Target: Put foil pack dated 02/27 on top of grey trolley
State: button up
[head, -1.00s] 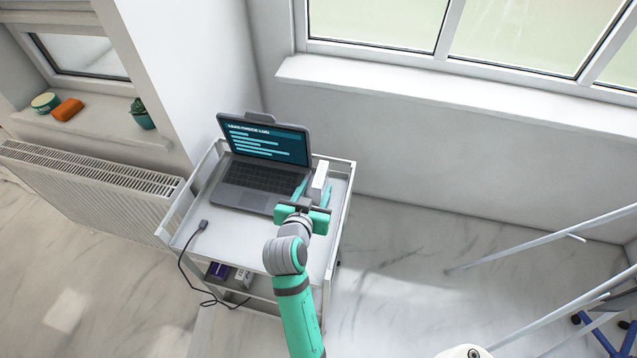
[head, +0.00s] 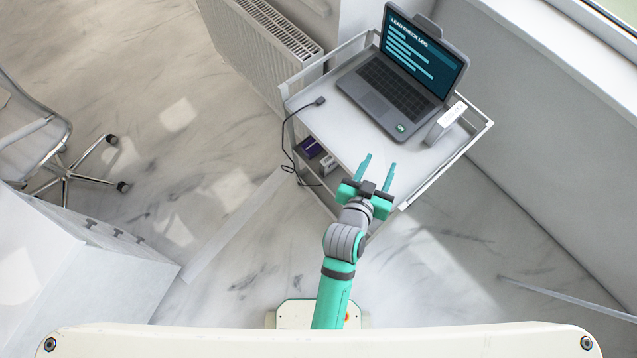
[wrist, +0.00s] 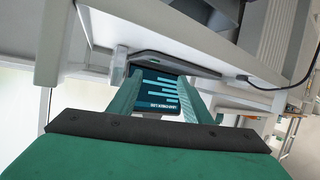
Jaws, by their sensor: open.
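The grey trolley (head: 345,147) stands against the wall, and its top holds an open laptop (head: 395,92). A grey block with a white upper face (head: 457,116) stands on the top, right of the laptop. I cannot make out a date or a foil pack in either view. My gripper (head: 378,168) is open and empty at the trolley's front edge, apart from the block. In the wrist view its fingers (wrist: 160,95) frame the upside-down laptop screen (wrist: 160,98); the trolley's pale frame (wrist: 150,20) crosses the top.
A cable with a plug (head: 319,101) lies at the trolley's left edge and hangs down. A purple box (head: 309,147) and a white box (head: 328,165) sit on a lower shelf. A radiator (head: 275,45) is behind left, an office chair (head: 40,140) far left.

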jog(key=s+a+f+n+t+y, duration=0.2)
jog(key=s+a+n+y, duration=0.15)
jog(key=s+a, duration=0.8)
jog(key=s+a+r+y, duration=0.1)
jog(key=s+a+r, duration=0.1)
jog(key=s, duration=0.4)
jog(key=s+a+r+t+y, duration=0.1)
jog(key=s+a+r, duration=0.1)
jog(key=s+r, duration=0.2)
jog(key=shift+s+a+n+y, duration=0.2)
jog(key=shift+s+n+y, duration=0.15)
jog(key=shift+s, duration=0.7)
